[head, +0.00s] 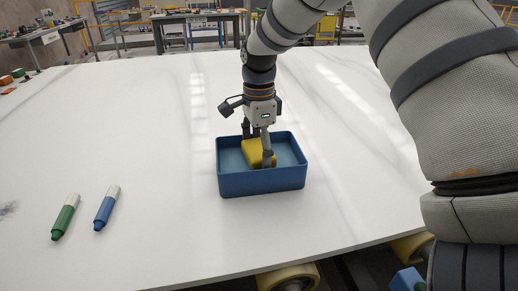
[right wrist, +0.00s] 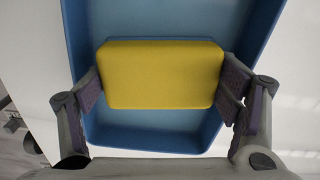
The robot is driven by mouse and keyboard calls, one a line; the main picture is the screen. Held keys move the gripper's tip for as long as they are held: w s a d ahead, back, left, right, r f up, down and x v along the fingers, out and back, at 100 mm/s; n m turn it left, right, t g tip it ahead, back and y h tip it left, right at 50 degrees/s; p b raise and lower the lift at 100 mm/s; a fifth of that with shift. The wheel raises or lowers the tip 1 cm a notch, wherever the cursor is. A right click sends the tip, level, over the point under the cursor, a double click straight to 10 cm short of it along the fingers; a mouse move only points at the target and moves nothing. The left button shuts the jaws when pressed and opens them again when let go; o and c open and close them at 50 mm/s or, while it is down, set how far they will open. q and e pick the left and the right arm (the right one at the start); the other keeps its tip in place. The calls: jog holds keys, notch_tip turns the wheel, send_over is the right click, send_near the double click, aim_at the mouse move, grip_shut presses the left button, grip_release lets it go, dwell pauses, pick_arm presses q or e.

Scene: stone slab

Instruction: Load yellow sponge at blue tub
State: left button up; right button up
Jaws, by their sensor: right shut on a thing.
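The blue tub (head: 262,183) stands on the white slab, near the middle of the head view. The yellow sponge (head: 252,152) is inside the tub's walls, between the fingers of my right gripper (head: 257,150). In the right wrist view the sponge (right wrist: 160,74) spans the gap between both finger pads, with the tub's blue floor (right wrist: 150,138) behind it. My right gripper (right wrist: 162,88) is shut on the sponge. I cannot tell whether the sponge touches the tub floor. My left gripper is not in view.
A green marker (head: 65,217) and a blue marker (head: 106,208) lie on the white slab (head: 150,120) left of the tub. The slab between them and the tub is clear. Workbenches (head: 195,17) stand beyond the far edge.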

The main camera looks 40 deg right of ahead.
aim_at(259, 148)
jog(key=shift+f, duration=0.15)
notch_tip(259, 148, up, 6)
jog(key=shift+f+p, duration=0.1)
jog(key=shift+p, duration=0.55)
jog(key=shift+r, duration=0.75)
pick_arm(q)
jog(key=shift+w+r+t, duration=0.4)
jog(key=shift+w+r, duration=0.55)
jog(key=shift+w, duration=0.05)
pick_arm(e)
jog(key=shift+f, duration=0.1)
